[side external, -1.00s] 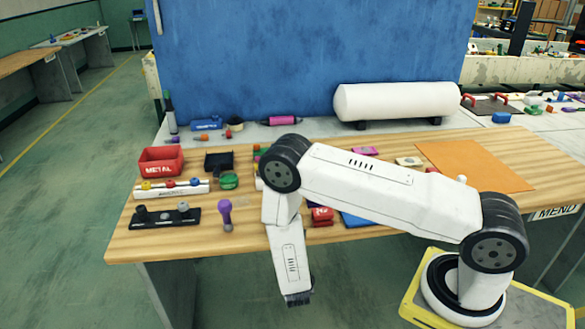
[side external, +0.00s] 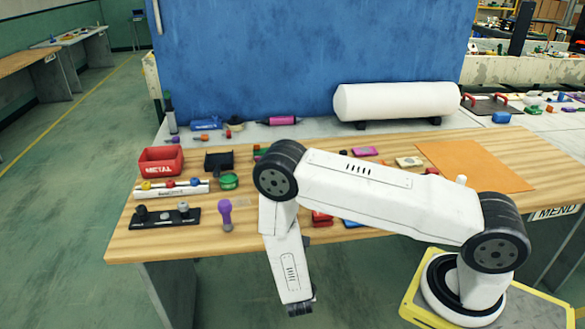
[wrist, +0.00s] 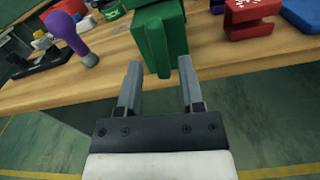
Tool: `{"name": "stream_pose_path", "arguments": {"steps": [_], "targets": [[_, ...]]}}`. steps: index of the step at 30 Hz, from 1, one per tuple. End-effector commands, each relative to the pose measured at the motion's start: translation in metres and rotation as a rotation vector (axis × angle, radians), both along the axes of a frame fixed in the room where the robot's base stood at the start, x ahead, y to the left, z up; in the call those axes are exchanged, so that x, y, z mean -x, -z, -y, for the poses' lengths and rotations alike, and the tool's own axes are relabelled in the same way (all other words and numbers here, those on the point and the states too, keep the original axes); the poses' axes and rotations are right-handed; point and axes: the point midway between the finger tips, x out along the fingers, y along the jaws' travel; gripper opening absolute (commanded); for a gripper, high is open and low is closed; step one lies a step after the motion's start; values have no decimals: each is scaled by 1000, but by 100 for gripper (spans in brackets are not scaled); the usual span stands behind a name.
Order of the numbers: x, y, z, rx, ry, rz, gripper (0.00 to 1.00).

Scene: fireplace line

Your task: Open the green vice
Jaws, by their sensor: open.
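The green vice (wrist: 160,38) stands near the front edge of the wooden bench, at the top middle of the wrist view. A narrow upright green part of it faces me. My gripper (wrist: 160,65) is open, its two grey fingers pointing at the vice, one towards each side of that part. Nothing is held. I cannot tell whether the fingers touch the vice. In the side external view my arm hides the vice, and the fingers cannot be made out clearly.
A purple-headed tool (wrist: 70,38) stands left of the vice; a red block (wrist: 250,18) and a blue item (wrist: 300,14) are to the right. The red METAL bin (side external: 161,160) and an orange sheet (side external: 474,166) lie farther off. The floor before the bench is clear.

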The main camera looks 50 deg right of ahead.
Motion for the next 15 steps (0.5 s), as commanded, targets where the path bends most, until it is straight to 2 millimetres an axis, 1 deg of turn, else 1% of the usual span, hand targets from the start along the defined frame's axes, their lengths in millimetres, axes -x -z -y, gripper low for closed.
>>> {"name": "stream_pose_path", "arguments": {"steps": [7, 15], "targets": [[-2, 0, 2, 0, 1, 0, 48], [-9, 0, 9, -1, 2, 0, 48]]}}
